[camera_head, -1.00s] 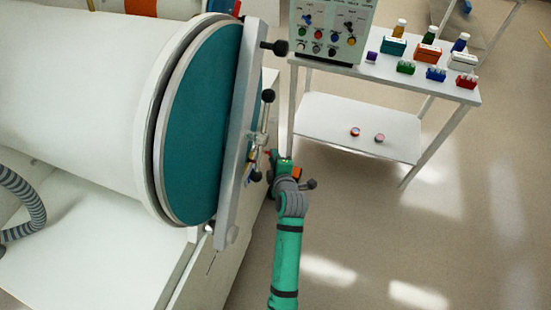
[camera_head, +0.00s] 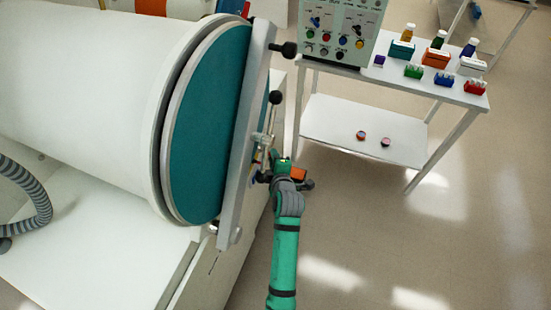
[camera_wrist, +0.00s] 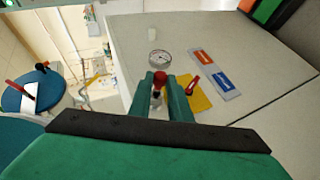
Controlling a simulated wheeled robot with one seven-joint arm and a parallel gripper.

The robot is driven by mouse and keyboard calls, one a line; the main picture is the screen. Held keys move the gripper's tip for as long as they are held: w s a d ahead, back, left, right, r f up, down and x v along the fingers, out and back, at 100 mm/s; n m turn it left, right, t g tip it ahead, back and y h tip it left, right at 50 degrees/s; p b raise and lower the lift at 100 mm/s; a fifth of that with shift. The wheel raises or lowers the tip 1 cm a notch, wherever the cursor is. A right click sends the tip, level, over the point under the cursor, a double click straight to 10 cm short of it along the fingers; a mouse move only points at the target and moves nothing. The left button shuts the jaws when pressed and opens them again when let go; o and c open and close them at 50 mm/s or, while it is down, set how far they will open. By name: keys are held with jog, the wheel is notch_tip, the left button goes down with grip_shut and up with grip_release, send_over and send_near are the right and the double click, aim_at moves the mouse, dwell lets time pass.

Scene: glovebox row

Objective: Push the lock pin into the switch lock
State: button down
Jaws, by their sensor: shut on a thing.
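In the wrist view my gripper (camera_wrist: 160,97) has its two green fingers close together around a small red-topped piece (camera_wrist: 159,79), which looks like the lock pin. Its lower part is hidden between the fingers. Just right of the fingertips is a yellow plate (camera_wrist: 201,101) with a red handle (camera_wrist: 191,86), possibly the switch lock. I cannot tell whether the pin touches it. In the head view my gripper (camera_head: 268,168) is beside the glovebox front, below the door's lever, and the pin cannot be made out.
A round gauge (camera_wrist: 159,58) and a plate with orange and blue labels (camera_wrist: 215,75) are on the panel near the fingers. The large teal door (camera_head: 210,125) and its bar (camera_head: 246,140) stand close left of my arm. A white cart (camera_head: 365,130) stands behind right. Floor on the right is clear.

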jog(key=shift+w+a, duration=0.2)
jog(key=shift+a, duration=0.35)
jog(key=shift+w+a, duration=0.15)
jog(key=shift+a, duration=0.35)
jog(key=c, duration=1.6)
grip_release()
jog(key=shift+o, duration=0.2)
jog(key=v, duration=1.1)
jog(key=shift+w, duration=0.1)
